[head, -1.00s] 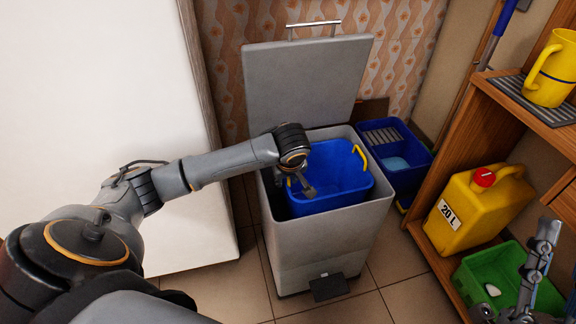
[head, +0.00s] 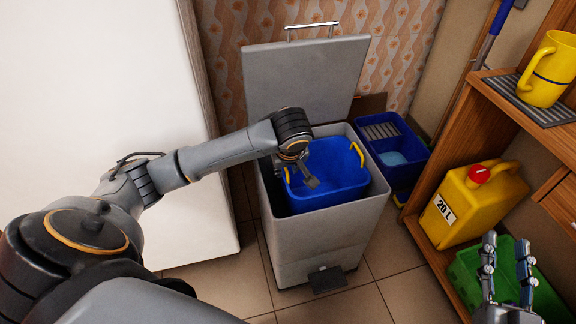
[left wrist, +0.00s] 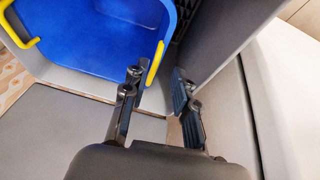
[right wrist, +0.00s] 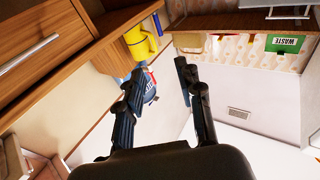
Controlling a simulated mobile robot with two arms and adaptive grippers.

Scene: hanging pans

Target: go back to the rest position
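My left gripper (head: 304,180) hangs over the left part of a blue bucket (head: 330,180), which sits inside an open grey bin (head: 300,240). In the left wrist view its two fingers (left wrist: 158,85) are spread with nothing between them; one fingertip shows close to the bucket's yellow handle (left wrist: 154,63). I cannot tell whether they touch. My right gripper (head: 507,258) is at the lower right, in front of a green crate (head: 470,265). Its fingers are apart and empty in the right wrist view (right wrist: 160,80).
The bin's lid (head: 300,85) stands raised at the back. A blue container (head: 400,170) stands right of the bin. A wooden shelf (head: 480,125) on the right holds a yellow jug (head: 550,70) and a yellow canister (head: 470,205). Tiled floor (head: 385,300) is free in front.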

